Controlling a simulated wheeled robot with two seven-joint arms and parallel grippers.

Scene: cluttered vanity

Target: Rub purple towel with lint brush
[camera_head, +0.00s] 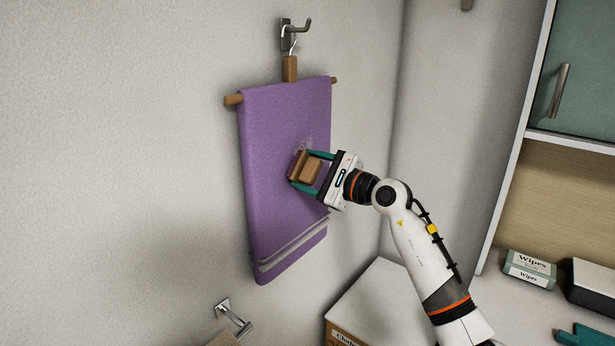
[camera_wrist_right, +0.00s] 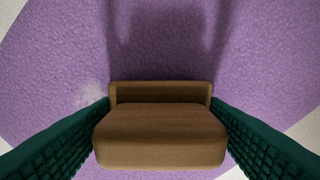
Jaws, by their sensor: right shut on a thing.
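The purple towel (camera_head: 275,130) hangs over a wooden bar on the wall, with pale stripes near its lower edge. It fills most of the right wrist view (camera_wrist_right: 160,45). My right gripper (camera_head: 306,172) is shut on the lint brush (camera_head: 311,171), with a teal finger on each side of its wooden body. The brush also shows in the right wrist view (camera_wrist_right: 160,135). It is at the towel's right half; I cannot tell whether it touches the cloth. A whitish lint patch (camera_wrist_right: 90,95) shows on the towel beside the brush. My left gripper is not in view.
A metal wall hook (camera_head: 288,35) holds the towel hanger. Another metal wall fixture (camera_head: 232,316) is below the towel. A white-topped cabinet (camera_head: 375,300) stands below right. A wipes box (camera_head: 528,268) sits on a shelf at the far right. The wall left of the towel is clear.

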